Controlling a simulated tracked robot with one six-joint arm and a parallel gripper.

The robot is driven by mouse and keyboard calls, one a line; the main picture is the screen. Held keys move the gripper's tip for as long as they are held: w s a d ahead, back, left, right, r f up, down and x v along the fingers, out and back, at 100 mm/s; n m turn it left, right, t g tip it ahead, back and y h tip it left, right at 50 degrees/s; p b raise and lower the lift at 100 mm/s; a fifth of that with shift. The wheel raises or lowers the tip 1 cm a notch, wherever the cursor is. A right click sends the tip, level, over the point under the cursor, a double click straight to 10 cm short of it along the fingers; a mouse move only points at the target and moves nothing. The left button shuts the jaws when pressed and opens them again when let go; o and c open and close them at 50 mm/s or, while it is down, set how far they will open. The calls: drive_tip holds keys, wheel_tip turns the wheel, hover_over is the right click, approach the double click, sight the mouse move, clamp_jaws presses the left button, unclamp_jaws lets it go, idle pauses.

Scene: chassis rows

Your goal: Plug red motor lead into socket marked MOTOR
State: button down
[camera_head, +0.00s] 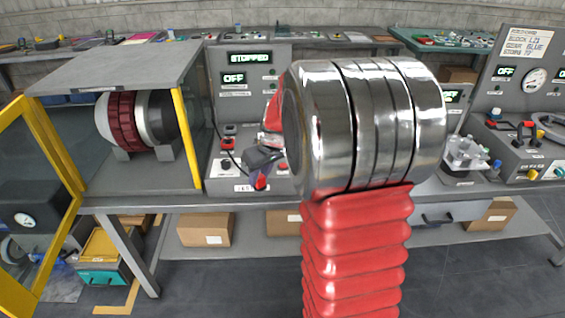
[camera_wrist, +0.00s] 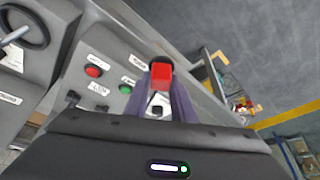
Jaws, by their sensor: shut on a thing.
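My gripper (camera_head: 261,176) is at the front of the grey control console (camera_head: 218,183), just right of its front controls. It is shut on the red motor lead's plug (camera_head: 261,184), which also shows as a red block between the fingertips in the wrist view (camera_wrist: 161,75). The plug seems held beyond the console's face, apart from any socket, though contact is hard to judge. Dark sockets or knobs show on the console in the wrist view (camera_wrist: 101,108). The small labels are too blurred to read, so I cannot tell which socket is marked MOTOR.
Console displays (camera_head: 249,58) read STOPPED and OFF. A red button (camera_wrist: 94,71) and a green button (camera_wrist: 125,89) are near the gripper. Left stands a guarded enclosure (camera_head: 120,70) with a red-banded motor (camera_head: 121,118) and an open yellow-framed door (camera_head: 48,150). My arm hides the console's right side.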

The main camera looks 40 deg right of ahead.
drive_tip(key=a+f+n+y, duration=0.1)
drive_tip(key=a+f+n, duration=0.1)
drive_tip(key=a+f, duration=0.4)
drive_tip(key=a+f+n+y, duration=0.1)
drive_tip(key=a+f+n, duration=0.2)
drive_tip(key=a+f, duration=0.4)
drive_tip(key=a, duration=0.8)
drive_tip(key=shift+w+a+n+g, duration=0.15)
drive_tip(key=shift+w+n+g, duration=0.15)
drive_tip(key=shift+w, duration=0.1)
drive_tip(key=shift+f, duration=0.1)
